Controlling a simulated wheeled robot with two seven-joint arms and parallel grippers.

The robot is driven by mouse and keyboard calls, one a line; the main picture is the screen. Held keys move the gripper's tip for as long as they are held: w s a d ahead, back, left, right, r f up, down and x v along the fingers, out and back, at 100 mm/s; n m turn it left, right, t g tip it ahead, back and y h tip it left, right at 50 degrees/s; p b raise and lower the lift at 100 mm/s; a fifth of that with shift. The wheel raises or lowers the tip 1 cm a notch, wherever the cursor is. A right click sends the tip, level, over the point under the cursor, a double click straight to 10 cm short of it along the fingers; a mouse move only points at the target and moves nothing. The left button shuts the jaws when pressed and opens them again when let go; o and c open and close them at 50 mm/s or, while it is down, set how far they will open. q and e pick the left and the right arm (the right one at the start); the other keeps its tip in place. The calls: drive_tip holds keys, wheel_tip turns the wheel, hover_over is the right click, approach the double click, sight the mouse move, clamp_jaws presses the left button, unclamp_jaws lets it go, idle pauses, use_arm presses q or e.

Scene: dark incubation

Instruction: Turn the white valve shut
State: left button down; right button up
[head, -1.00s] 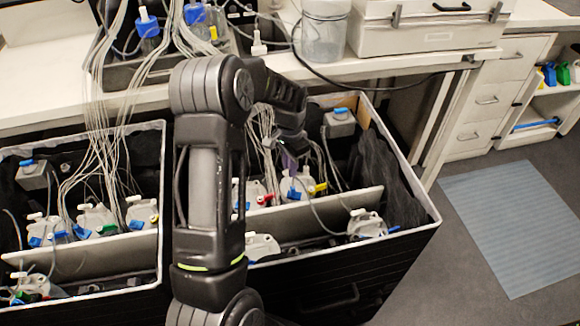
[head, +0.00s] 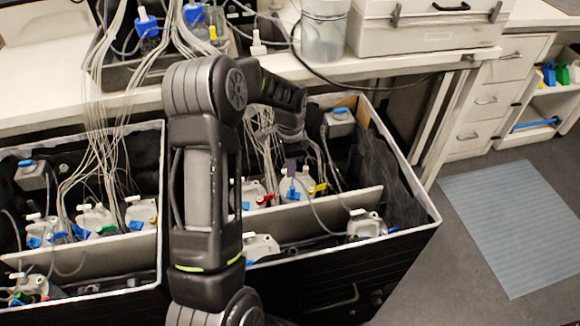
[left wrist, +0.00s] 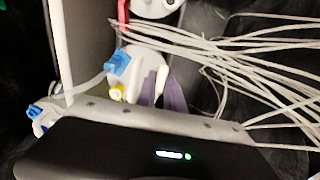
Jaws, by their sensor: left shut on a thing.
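The white valve (left wrist: 161,78) shows in the left wrist view as a small white handle between two purple fingertips. It sits by a whitish bottle (left wrist: 138,62) with a blue clamp (left wrist: 117,62) and a yellow piece (left wrist: 117,93). My left gripper (left wrist: 160,94) is shut on the valve; its fingers lie on either side of it. In the head view my left gripper (head: 291,167) reaches down into the right black bin (head: 420,219), and a purple fingertip shows above the bottle (head: 303,183). The valve is too small there to tell its angle. My right gripper is not in view.
Thin tubes (left wrist: 255,62) run close beside the fingers. A pale divider (head: 335,212) crosses the bin, with more bottles in front and behind. A second bin (head: 90,275) stands at the left. A bench with bottles and cases is behind; open floor lies right.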

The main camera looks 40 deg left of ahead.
use_arm(q)
drive_tip(key=c, duration=1.5)
unclamp_jaws()
drive_tip(key=shift+o, duration=0.2)
